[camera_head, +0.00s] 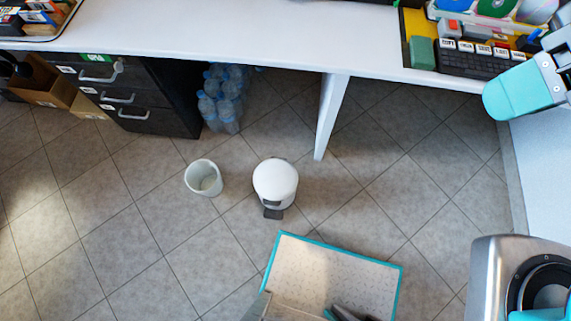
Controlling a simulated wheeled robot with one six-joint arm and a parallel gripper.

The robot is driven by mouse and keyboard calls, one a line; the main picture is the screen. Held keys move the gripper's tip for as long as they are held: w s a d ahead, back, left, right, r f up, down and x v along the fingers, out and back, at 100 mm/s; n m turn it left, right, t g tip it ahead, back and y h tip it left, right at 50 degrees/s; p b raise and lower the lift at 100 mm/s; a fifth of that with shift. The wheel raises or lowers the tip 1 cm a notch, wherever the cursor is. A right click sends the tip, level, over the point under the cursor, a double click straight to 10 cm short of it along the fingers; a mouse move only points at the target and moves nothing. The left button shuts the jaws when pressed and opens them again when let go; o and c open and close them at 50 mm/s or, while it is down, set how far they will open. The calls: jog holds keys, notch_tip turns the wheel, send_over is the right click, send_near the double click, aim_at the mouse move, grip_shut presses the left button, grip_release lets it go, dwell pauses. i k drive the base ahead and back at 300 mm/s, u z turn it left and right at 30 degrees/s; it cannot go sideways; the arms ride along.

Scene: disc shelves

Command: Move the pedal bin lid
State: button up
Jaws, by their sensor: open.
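A small white pedal bin (275,187) stands upright on the tiled floor near the middle of the view. Its round white lid (275,176) looks shut, lying flat over the top. A dark pedal (273,213) sticks out at its base, toward the bottom of the picture. The inside of the bin is hidden by the lid. Parts of my arm show at the right edge, well apart from the bin. I cannot make out my gripper's fingertips in this view.
An open white bucket (204,178) stands just left of the bin. Behind are a white desk (230,38) with a support panel (330,115), a dark drawer unit (130,92) and bottled water (222,98). Floor right of the bin is clear.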

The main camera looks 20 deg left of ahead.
aim_at(276, 180)
jog(key=z, duration=0.1)
jog(key=k, duration=0.65)
jog(key=u, duration=0.8)
jog(key=k, duration=0.85)
jog(key=z, duration=0.05)
jog(key=i, duration=0.45)
jog(key=z, duration=0.8)
